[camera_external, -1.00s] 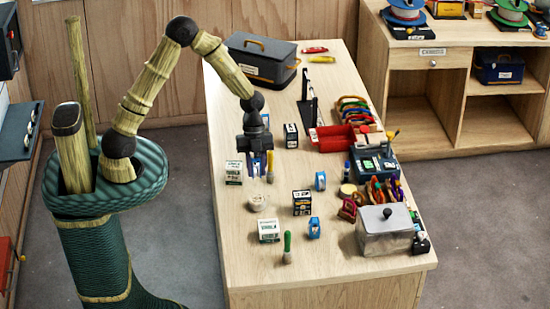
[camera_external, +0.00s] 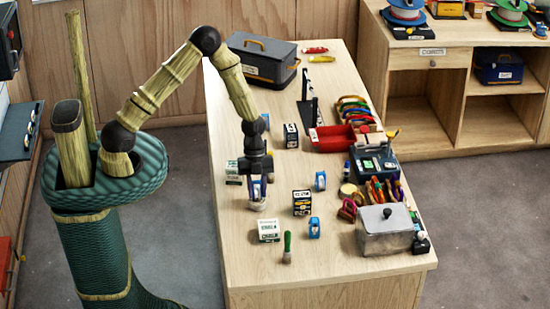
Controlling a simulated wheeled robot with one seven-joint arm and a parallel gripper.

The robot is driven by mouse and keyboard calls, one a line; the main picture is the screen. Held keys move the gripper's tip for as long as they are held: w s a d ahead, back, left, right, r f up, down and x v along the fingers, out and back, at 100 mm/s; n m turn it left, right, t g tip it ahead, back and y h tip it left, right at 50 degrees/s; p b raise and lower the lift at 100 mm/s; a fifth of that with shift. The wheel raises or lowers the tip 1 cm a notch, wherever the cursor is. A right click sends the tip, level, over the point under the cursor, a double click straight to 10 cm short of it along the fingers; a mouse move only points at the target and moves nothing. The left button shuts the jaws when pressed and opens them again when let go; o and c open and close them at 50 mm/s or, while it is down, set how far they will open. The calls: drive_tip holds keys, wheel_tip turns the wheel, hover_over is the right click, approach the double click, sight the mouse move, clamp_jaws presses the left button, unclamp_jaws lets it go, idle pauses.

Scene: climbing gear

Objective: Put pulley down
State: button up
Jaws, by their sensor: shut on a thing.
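My gripper (camera_external: 257,196) points straight down over the near left part of the wooden table (camera_external: 330,280). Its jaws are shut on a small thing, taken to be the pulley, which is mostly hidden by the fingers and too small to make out. The fingertips are right at a pale, round, low item (camera_external: 257,207) on the table. I cannot tell whether they touch it or stand just behind or above it.
A white box (camera_external: 269,230), a dark box (camera_external: 301,203), blue items (camera_external: 314,228) and a green-handled brush (camera_external: 287,247) stand close by. A metal box (camera_external: 385,230) is at the right. The near left tabletop is clear.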

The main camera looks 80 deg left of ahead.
drive_tip(key=shift+f, duration=0.2)
drive_tip(key=shift+f, duration=0.15)
drive_tip(key=o, duration=1)
drive_tip(key=b+v, duration=0.3)
drive_tip(key=v, duration=0.9)
drive_tip(key=shift+r, duration=0.25)
drive_tip(key=shift+s, duration=0.1)
